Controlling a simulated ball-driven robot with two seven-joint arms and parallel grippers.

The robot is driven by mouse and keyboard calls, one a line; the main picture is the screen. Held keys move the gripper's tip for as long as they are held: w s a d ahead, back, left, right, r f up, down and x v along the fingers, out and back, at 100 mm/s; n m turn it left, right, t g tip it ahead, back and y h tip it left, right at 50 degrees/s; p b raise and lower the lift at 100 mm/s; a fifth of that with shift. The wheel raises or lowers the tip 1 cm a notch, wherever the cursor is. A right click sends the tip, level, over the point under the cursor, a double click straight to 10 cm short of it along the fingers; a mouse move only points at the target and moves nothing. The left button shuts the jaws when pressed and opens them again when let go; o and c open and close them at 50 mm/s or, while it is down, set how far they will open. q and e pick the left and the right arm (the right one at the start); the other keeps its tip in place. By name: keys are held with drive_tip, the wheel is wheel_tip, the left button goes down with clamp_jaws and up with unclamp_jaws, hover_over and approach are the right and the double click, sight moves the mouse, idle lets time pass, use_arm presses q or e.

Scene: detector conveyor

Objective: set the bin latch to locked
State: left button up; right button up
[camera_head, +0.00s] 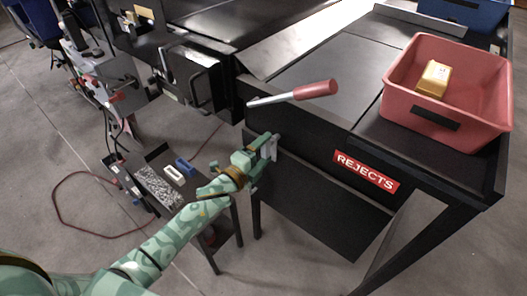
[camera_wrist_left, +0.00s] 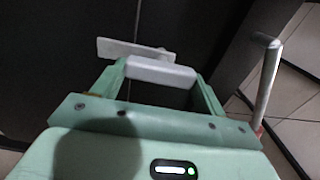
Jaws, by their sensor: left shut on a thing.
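My left gripper (camera_head: 268,149) is at the dark front panel under the conveyor, left of the REJECTS label. It is shut on a small pale grey latch bar (camera_head: 275,146). In the left wrist view the latch bar (camera_wrist_left: 120,48) sticks out to the left past the closed fingertips (camera_wrist_left: 162,70), against the dark panel; the part between the fingers is hidden. Any lock marking on the latch cannot be made out. My right gripper is not in view.
A red-handled lever (camera_head: 315,90) juts out just above my gripper; its grey rod (camera_wrist_left: 267,80) shows close by in the wrist view. A red bin (camera_head: 400,85) with a yellow block (camera_head: 434,78) stands on the right. A small cart (camera_head: 160,190) stands left of my forearm.

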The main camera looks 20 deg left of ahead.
use_arm(q)
drive_tip(key=shift+f, duration=0.1)
idle(0.5)
drive_tip(key=o, duration=1.4)
drive_tip(key=shift+s, duration=0.1)
drive_tip(key=v, duration=1.6)
drive_tip(key=shift+s+p, duration=0.1)
drive_tip(key=shift+p, duration=0.3)
